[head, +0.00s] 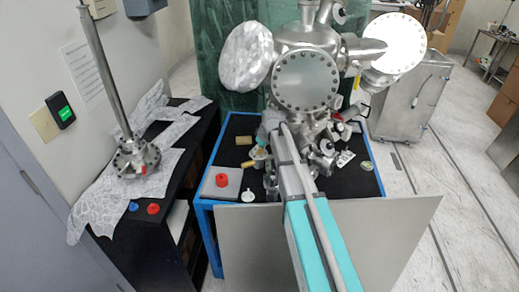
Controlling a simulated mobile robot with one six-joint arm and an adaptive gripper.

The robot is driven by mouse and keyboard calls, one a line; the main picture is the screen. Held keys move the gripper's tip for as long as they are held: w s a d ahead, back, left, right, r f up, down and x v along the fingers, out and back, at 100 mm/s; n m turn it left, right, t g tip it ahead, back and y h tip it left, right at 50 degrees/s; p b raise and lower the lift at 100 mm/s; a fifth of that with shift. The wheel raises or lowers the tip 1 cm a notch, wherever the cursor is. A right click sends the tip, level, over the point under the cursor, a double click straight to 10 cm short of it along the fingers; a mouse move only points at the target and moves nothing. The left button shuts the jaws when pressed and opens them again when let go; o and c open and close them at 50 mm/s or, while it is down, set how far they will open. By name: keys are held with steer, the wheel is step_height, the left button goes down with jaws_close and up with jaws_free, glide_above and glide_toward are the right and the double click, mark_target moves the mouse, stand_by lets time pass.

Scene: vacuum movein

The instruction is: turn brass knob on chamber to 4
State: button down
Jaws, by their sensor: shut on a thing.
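The metal vacuum chamber (304,80) stands on a blue-framed table with a black top, its round bolted flange facing me. My arm reaches from the bottom of the picture up to the chamber's lower front. My gripper (260,150) is small in the picture, at the lower left of the chamber and left of my forearm. It is shut on a small brass-coloured part there, which looks like the brass knob (259,154). The fingers partly hide the knob. Its markings and the number it points to are too small to read.
A red knob-like part (221,180) sits on a grey plate at the table's left, with a small white funnel (248,196) nearby. A black shelf (150,225) with a flanged metal column (137,158) stands left. Open floor lies right.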

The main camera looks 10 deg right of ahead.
steer(key=shift+m, duration=0.3)
steer(key=m+h, duration=0.1)
steer(key=m, duration=0.1)
steer(key=m+t+h, duration=0.1)
steer(key=m, duration=0.2)
steer(key=shift+a, duration=0.15)
steer(key=m+h, duration=0.2)
steer(key=m, duration=0.3)
steer(key=shift+a, duration=0.1)
steer(key=shift+g, duration=0.3)
steer(key=shift+c, duration=1.3)
jaws_free()
steer(key=shift+n, duration=0.3)
